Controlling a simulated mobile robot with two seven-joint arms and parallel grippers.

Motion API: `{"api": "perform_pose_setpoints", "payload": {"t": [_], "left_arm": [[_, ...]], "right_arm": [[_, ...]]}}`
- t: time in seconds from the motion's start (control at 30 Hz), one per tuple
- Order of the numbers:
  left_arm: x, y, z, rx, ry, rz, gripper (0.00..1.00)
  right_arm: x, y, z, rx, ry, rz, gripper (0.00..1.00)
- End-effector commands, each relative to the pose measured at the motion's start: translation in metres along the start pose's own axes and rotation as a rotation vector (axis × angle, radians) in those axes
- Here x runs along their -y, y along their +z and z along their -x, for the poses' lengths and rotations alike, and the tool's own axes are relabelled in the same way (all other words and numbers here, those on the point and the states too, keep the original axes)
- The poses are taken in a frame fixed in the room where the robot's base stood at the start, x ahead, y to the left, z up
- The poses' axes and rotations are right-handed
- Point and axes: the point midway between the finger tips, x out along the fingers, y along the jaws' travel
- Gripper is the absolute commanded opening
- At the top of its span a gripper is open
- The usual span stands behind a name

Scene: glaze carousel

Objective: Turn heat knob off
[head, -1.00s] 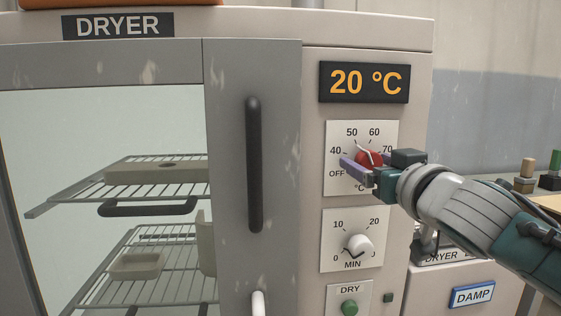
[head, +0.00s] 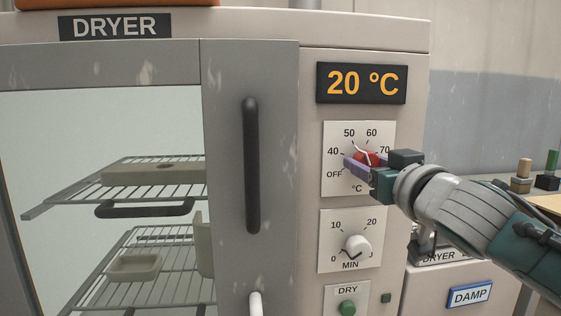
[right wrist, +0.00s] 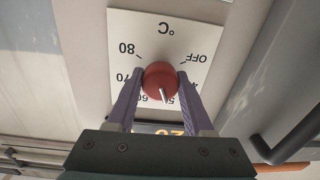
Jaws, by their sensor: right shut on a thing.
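The heat knob (head: 366,158) is red with a white pointer, on a white dial plate (head: 333,190) marked OFF, 40, 50, 60, 70 and 80 °C. Its pointer points between 50 and 60, nearer 50. My right gripper (right wrist: 160,82) is shut on the knob, with one purple finger on each side in the right wrist view. In the head view, the gripper (head: 364,164) comes in from the right and covers part of the knob and dial. The display (head: 361,83) above reads 20 °C. My left gripper is not in view.
A white minute knob (head: 356,247) sits below the heat dial, with a green DRY button (head: 348,307) under it. The dryer door's dark vertical handle (head: 252,165) is to the left. A blue DAMP label (head: 470,296) is at lower right.

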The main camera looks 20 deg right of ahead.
Motion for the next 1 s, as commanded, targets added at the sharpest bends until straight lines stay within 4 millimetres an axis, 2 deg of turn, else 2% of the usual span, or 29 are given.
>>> {"api": "perform_pose_setpoints", "payload": {"t": [0.37,1.0], "left_arm": [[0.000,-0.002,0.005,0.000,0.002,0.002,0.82],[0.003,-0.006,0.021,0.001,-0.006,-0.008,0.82]], "right_arm": [[0.000,-0.001,0.000,0.003,-0.001,0.117,0.00],[0.001,-0.002,0.000,0.022,-0.002,0.697,0.00]]}}
